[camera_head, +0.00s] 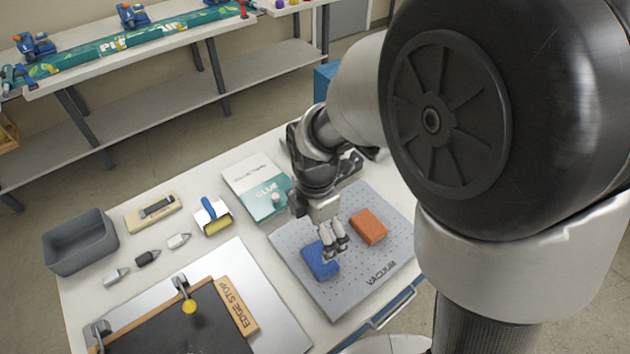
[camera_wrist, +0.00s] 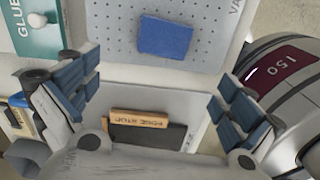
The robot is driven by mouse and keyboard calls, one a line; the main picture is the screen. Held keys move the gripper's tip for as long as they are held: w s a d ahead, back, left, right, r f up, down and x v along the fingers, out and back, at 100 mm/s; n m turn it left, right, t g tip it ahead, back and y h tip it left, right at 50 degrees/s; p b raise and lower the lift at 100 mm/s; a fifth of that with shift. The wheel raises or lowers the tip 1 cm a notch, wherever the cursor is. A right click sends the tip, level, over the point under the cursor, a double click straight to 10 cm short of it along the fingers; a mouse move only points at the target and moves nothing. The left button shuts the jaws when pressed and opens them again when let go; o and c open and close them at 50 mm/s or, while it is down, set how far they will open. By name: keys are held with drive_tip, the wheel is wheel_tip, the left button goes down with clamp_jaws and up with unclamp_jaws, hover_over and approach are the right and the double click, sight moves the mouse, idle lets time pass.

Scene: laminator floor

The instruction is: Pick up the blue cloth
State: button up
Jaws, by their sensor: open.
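The blue cloth (camera_head: 318,262) lies as a small folded rectangle on the grey perforated plate marked VACUUM (camera_head: 345,289). In the wrist view the cloth (camera_wrist: 165,38) lies at the top, above the space between the fingers and apart from them. My gripper (camera_head: 334,238) is above the plate, and in the head view its fingertips overlap the far edge of the cloth. In the wrist view my gripper (camera_wrist: 157,92) is open and empty, its fingers wide apart. The gap between fingertips and cloth is hard to judge.
A grey bin (camera_head: 80,245) stands at the table's left.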

drive_tip(key=b, duration=0.2)
hover_over(320, 257)
drive_tip(key=a, duration=0.1)
wheel_tip(320, 257, down, 6)
drive_tip(key=shift+f, duration=0.2)
drive_tip(key=f, duration=0.1)
drive_tip(key=f+b, duration=0.1)
drive_tip(key=f, duration=0.1)
drive_tip(key=d+f+b, duration=0.1)
drive_tip(key=f, duration=0.1)
drive_tip(key=shift+f, duration=0.15)
drive_tip(key=shift+c, duration=0.4)
drive_tip(key=c, duration=1)
drive_tip(key=shift+r, duration=0.2)
wheel_tip(320, 257, up, 20)
drive_tip(key=p, duration=0.6)
drive_tip(key=shift+p, duration=0.3)
drive_tip(key=shift+f, duration=0.1)
